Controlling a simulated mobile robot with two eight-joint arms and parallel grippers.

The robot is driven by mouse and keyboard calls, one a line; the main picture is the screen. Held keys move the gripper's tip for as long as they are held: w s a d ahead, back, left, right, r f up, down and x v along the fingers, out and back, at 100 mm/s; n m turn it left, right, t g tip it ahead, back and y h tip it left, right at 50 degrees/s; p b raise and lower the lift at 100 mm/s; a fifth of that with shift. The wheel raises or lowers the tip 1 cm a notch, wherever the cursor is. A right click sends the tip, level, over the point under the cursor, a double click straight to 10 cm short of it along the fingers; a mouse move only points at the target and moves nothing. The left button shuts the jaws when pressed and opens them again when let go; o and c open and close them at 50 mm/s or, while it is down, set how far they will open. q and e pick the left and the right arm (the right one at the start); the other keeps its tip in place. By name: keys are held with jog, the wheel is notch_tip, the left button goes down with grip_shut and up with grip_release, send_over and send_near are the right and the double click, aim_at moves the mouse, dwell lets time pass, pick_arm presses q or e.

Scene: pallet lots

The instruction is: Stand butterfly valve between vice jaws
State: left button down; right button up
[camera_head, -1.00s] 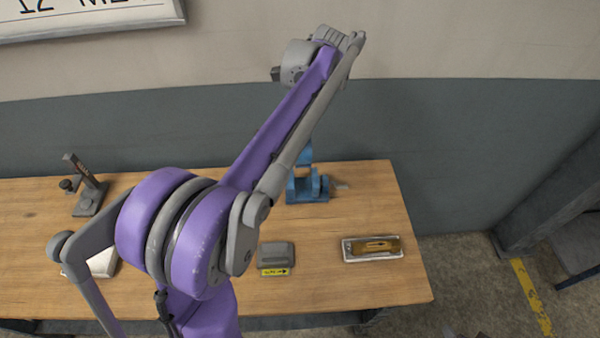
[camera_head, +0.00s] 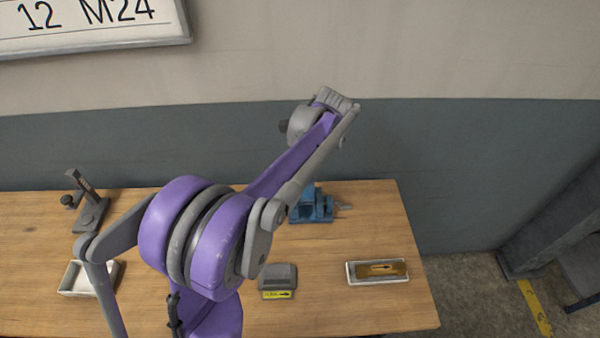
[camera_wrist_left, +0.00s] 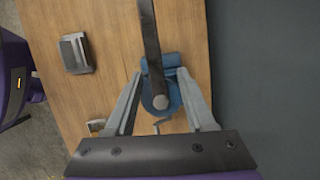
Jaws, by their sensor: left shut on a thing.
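In the left wrist view a blue round body with a long dark lever, which looks like the butterfly valve (camera_wrist_left: 151,40), sits between the fingertips of my left gripper (camera_wrist_left: 160,76). The gripper is shut on it. The lever runs toward the top of that view. The blue vice (camera_head: 318,211) stands near the back right of the bench in the head view, partly behind my left arm. Both are blue and overlap in the wrist view, so I cannot tell whether the valve is between the jaws. My left gripper is hidden in the head view. My right gripper is not in view.
The wooden bench (camera_head: 345,312) also holds a grey block with a yellow label (camera_head: 278,276), a tray with a brown-gold insert (camera_head: 378,272), a dark stand (camera_head: 90,205) and a white tray (camera_head: 75,281). A wall rises behind. The bench ends right of the vice.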

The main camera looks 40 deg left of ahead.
pick_arm(q)
jog(key=shift+f, duration=0.15)
jog(key=shift+f+b, duration=0.35)
jog(key=shift+f, duration=0.1)
jog(key=shift+c, duration=1.1)
grip_release()
